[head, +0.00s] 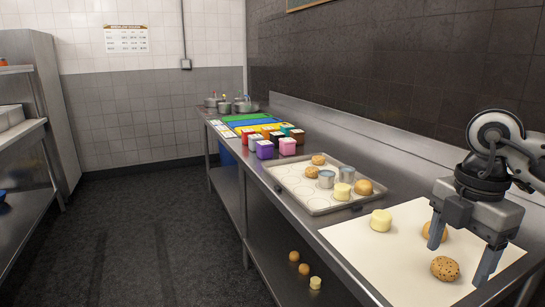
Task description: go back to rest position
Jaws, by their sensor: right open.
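My right gripper (460,249) is at the right of the head view, pointing down over a pale sheet (385,267) on the steel counter. Its two fingers are spread apart. A speckled brown roll (445,268) lies on the sheet near the gap between them, and I cannot tell its exact depth relative to the fingertips. A tan bun (441,233) lies behind, partly hidden by one finger. A pale yellow cylindrical piece (381,220) stands apart to the left on the sheet. No held thing shows in the gripper. My left gripper is not in view.
A tray (322,211) with round marks holds buns, metal cups and a pale piece. Coloured boxes (265,149), coloured boards and metal pots (224,107) stand farther back. Small pieces (304,269) lie on the lower shelf. The dark wall (400,70) borders the counter. The left floor is clear.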

